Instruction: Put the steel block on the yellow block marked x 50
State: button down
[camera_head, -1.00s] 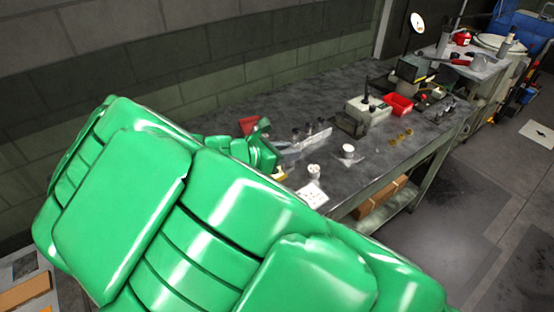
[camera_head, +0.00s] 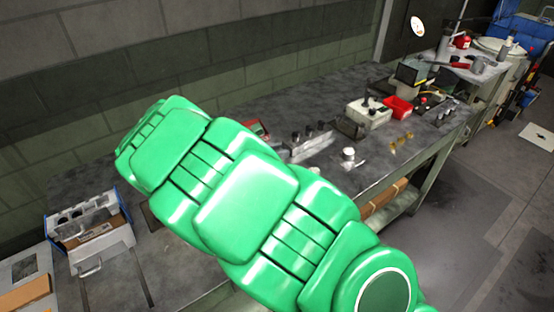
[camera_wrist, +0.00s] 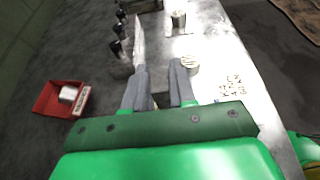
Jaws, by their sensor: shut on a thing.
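My gripper (camera_wrist: 163,80) shows in the wrist view with its two grey fingers a little apart. It is shut on a grey thing, most likely the steel block, which is largely hidden between the fingers. I cannot make out its shape. The yellow block marked x 50 cannot be made out in either view now. In the head view my green arm covers the gripper and part of the bench.
A red bin (camera_wrist: 62,99) with a silver cylinder lies left of the fingers. A pale round piece (camera_wrist: 190,63) and a metal cylinder (camera_wrist: 178,20) stand beyond. Dark-topped posts line the upper left. Another red tray (camera_head: 398,107) sits farther along the bench (camera_head: 325,95).

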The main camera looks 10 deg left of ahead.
jog(key=shift+w+a+f, duration=0.1)
jog(key=shift+w+f, duration=0.3)
jog(key=shift+f, duration=1.6)
jog(key=c, duration=0.9)
grip_release()
jog(key=shift+f, duration=0.1)
jog(key=v, duration=1.2)
